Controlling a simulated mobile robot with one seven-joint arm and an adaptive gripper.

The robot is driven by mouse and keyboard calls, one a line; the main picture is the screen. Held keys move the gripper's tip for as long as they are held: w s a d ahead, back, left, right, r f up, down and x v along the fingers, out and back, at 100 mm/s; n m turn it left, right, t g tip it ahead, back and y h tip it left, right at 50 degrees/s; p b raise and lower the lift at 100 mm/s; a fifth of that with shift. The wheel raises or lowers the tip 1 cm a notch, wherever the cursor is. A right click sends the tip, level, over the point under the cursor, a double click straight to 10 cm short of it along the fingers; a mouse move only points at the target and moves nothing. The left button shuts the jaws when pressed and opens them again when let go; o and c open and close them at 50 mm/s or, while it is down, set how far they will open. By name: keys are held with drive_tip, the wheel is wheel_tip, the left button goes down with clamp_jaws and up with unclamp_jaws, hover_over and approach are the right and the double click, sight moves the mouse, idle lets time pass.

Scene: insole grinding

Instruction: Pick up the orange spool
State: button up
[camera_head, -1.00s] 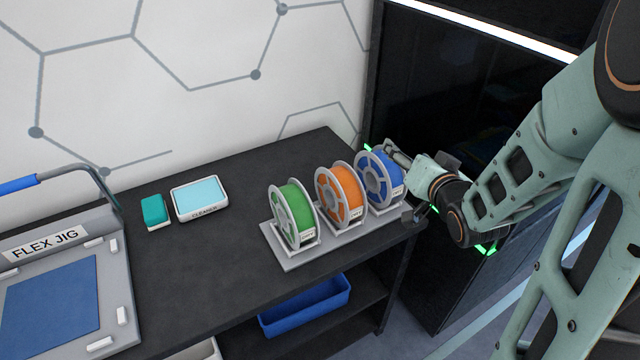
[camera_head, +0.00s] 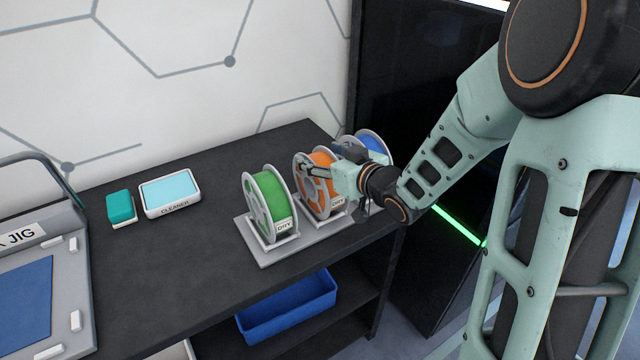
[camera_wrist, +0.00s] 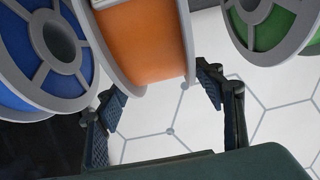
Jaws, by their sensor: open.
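The orange spool (camera_head: 319,186) with grey side rims stands upright in the middle of a three-spool rack on the dark table. In the wrist view the orange spool (camera_wrist: 146,38) fills the top middle. My gripper (camera_head: 312,172) is at the spool's upper part. Its two open fingers (camera_wrist: 163,92) show in the wrist view, one on each side of the spool's lower rim edge. I cannot tell whether they touch it. My arm and gripper hide part of the orange spool and much of the blue spool in the head view.
The green spool (camera_head: 269,203) stands left of the orange one, and the blue spool (camera_head: 371,144) right of it. The grey rack base (camera_head: 262,254) is near the table edge. A cleaner box (camera_head: 170,192) and teal block (camera_head: 120,206) lie left. A blue bin (camera_head: 288,307) sits below.

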sight(309, 151)
drive_tip(key=x, duration=0.4)
drive_tip(key=shift+a+f, duration=0.1)
drive_tip(key=shift+a, duration=0.25)
drive_tip(key=shift+w+a+f, duration=0.15)
drive_tip(key=shift+w+a, duration=0.1)
drive_tip(key=shift+w, duration=0.15)
drive_tip(key=shift+c, duration=0.5)
clamp_jaws()
